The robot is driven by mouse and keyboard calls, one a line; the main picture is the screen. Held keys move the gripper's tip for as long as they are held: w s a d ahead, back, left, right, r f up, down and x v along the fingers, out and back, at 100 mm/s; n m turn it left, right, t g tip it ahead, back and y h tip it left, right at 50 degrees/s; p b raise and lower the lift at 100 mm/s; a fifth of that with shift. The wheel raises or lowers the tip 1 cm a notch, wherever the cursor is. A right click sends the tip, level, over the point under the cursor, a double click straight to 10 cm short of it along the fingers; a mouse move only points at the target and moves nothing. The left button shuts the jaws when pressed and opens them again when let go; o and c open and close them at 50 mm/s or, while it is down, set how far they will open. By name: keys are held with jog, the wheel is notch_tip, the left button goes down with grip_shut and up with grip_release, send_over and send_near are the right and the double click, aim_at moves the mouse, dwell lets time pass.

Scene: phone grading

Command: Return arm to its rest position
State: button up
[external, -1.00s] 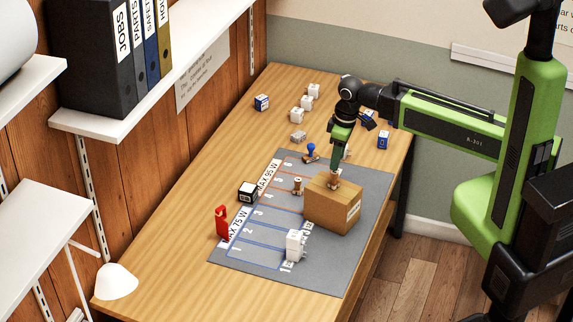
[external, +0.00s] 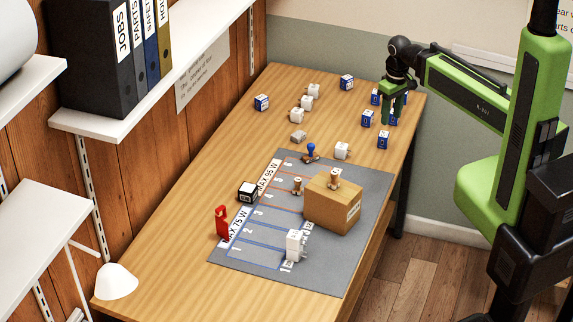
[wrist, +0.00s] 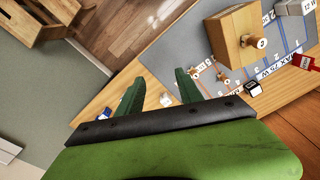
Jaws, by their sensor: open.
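My gripper (external: 393,108) is over the far right part of the wooden table, pointing down, near several blue and white blocks. In the wrist view my gripper (wrist: 158,95) has its two green fingers spread apart with nothing held between them. My green arm reaches in from the right in the external view. A cardboard box (external: 328,208) stands on the grey mat (external: 330,275) with a small wooden stamp-like piece (external: 334,178) on top. The box also shows in the wrist view (wrist: 230,35), away from the fingers.
A blue-handled stamp (external: 310,152), a red item (external: 222,221), a black-and-white cube (external: 248,192) and a white block (external: 296,245) stand on or beside the mat. White blocks (external: 297,116) stand farther back. Shelves (external: 150,112) line the left wall. The near table end is mostly clear.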

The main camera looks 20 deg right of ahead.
jog(key=d+m, duration=0.3)
jog(key=d, duration=0.9)
notch_tip(320, 180, down, 11)
jog(key=b, duration=1)
jog(key=shift+s+a+r+b, duration=0.15)
jog(key=shift+s+b, duration=0.05)
jog(key=shift+b, duration=0.2)
